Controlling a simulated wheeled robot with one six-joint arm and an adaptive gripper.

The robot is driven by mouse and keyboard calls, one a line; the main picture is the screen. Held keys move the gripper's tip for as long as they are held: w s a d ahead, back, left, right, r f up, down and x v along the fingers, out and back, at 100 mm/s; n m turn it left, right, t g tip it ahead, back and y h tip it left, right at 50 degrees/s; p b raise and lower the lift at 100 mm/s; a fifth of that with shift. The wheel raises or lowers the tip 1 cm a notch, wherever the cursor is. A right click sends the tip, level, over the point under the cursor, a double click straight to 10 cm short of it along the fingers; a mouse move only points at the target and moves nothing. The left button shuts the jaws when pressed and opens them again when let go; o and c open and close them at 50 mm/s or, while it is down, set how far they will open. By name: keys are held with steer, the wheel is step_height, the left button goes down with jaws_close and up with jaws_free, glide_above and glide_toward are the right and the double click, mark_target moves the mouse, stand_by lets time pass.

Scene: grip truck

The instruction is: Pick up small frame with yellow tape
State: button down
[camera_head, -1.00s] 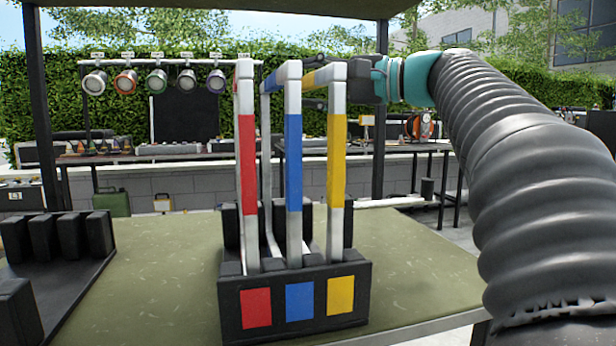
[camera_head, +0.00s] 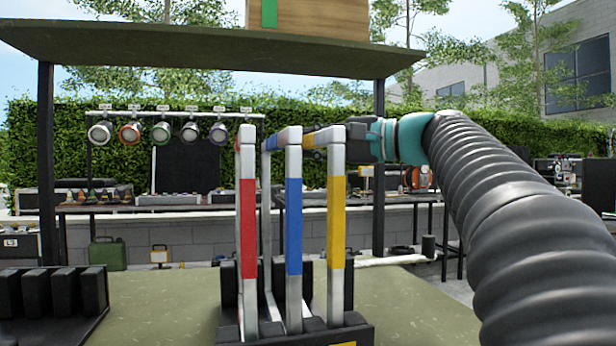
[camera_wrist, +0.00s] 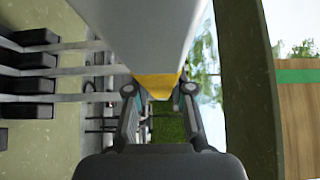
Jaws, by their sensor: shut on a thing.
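The white frame with yellow tape (camera_head: 337,216) stands upright in a black holder (camera_head: 352,337), at the right of a row of three. Its top bar runs back toward my gripper (camera_head: 316,146). My gripper is shut on that top bar, partly hidden behind the front post. In the wrist view, the fingers (camera_wrist: 158,92) sit on both sides of a yellow-taped part of the frame (camera_wrist: 156,83). The frame with blue tape (camera_head: 294,210) and the frame with red tape (camera_head: 248,225) stand beside it in the holder. The holder's lower front is cut off.
The holder stands on a green table (camera_head: 150,308). A black slotted rack (camera_head: 75,332) is at the left. A shelf (camera_head: 200,55) hangs overhead, with a wooden box (camera_head: 330,18) on it. Posts, a back bench and hanging lamps (camera_head: 160,133) stand behind.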

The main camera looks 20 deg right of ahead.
step_height(320, 180, up, 12)
steer(key=p, duration=0.1)
stand_by(0.5)
steer(key=s+b, duration=0.2)
steer(key=s, duration=1.6)
steer(key=shift+b, duration=0.3)
steer(key=shift+s+f, duration=0.1)
stand_by(0.3)
